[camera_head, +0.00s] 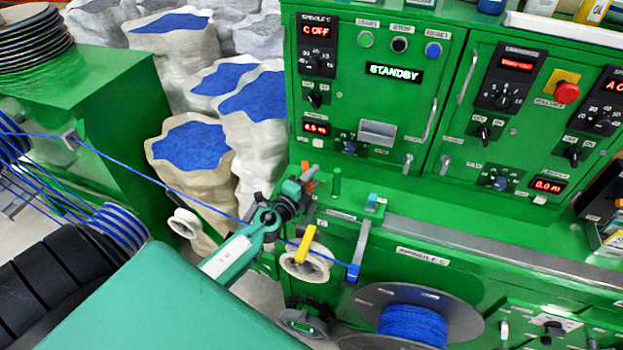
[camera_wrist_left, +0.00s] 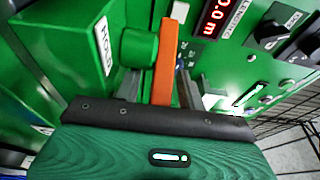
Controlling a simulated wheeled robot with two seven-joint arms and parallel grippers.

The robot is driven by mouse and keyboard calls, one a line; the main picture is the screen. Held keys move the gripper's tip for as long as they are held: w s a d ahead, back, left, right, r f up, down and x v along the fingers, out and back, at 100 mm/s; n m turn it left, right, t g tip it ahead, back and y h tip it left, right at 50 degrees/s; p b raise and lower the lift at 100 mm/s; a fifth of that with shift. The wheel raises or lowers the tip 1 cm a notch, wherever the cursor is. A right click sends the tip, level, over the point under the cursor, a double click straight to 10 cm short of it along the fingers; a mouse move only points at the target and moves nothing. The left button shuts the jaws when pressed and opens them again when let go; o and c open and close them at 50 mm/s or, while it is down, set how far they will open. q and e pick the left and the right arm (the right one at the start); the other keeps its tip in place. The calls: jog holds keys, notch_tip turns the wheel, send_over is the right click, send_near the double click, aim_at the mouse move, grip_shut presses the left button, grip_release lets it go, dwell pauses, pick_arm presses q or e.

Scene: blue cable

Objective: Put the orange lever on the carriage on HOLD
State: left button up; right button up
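The orange lever (camera_head: 308,176) stands on the green carriage at the machine's left edge, partly hidden by my left gripper. In the left wrist view the orange lever (camera_wrist_left: 164,62) stands nearly upright between the two grey fingers of my left gripper (camera_wrist_left: 162,90). A gap seems to show on each side of it, so the fingers look open around it. A white HOLD label (camera_wrist_left: 103,43) is on a green face to its left in that view. In the head view my left gripper (camera_head: 298,187) is at the lever. My right gripper is not in view.
A green knob (camera_wrist_left: 138,47) is close left of the lever. A blue cable (camera_head: 160,182) runs past my gripper, by a white pulley (camera_head: 304,268) with a yellow arm (camera_head: 305,244). A display (camera_head: 394,73) reads STANDBY. A spool (camera_head: 462,312) sits below.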

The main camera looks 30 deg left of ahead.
pick_arm(q)
grip_shut()
jog(key=m+h+b, duration=0.1)
jog(key=h+b, duration=0.1)
jog(key=b, duration=0.1)
jog(key=shift+s+a+f+m+h, duration=0.2)
jog(key=shift+f+m+h, duration=0.15)
jog(key=shift+m+h, duration=0.05)
jog(key=shift+s+r+m+g+h+b, duration=0.2)
jog(key=shift+m+g+h+b, duration=0.3)
jog(key=shift+h+b, duration=0.4)
jog(key=shift+r, duration=0.1)
grip_release()
